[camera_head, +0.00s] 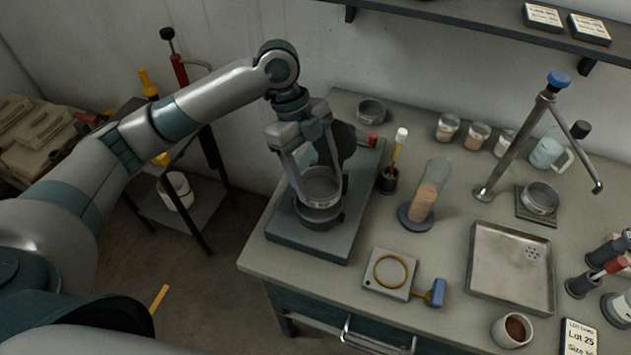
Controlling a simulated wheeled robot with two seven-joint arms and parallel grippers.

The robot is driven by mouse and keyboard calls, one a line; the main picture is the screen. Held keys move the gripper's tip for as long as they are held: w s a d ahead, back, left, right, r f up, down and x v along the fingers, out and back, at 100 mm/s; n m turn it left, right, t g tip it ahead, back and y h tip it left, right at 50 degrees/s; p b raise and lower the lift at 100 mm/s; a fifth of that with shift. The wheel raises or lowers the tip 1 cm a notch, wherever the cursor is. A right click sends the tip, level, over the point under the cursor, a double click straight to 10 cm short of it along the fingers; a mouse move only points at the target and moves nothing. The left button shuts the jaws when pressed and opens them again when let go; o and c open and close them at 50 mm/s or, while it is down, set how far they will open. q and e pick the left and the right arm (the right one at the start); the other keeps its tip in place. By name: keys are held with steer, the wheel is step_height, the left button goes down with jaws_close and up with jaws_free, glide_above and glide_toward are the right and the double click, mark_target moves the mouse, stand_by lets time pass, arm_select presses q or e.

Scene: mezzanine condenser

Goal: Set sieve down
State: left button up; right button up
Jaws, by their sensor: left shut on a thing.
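My left gripper (321,183) comes down from above and is shut on a round metal sieve (322,201) with a pale label on its front wall. The fingers grip the sieve from its two sides. The sieve is level, right over a darker round pan or holder (318,221) on the grey-green base plate (301,246) of a device at the bench's left end. I cannot tell whether the sieve touches the pan. The fingers hide parts of the rim. My right gripper is not in view.
A dark rounded part (344,140) of the device stands behind the sieve. Another round sieve or dish (371,110) sits behind. A metal tray (482,290) lies at right.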

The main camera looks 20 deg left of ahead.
mark_target(316, 189)
arm_select(q)
steer(key=shift+a+f, duration=0.15)
steer(key=shift+a, duration=0.05)
steer(key=shift+f+p, duration=0.5)
steer(key=shift+f, duration=0.15)
step_height(316, 189, down, 2)
steer(key=shift+p, duration=0.45)
steer(key=shift+f, duration=0.35)
steer(key=o, duration=1.1)
steer(key=shift+f, duration=0.1)
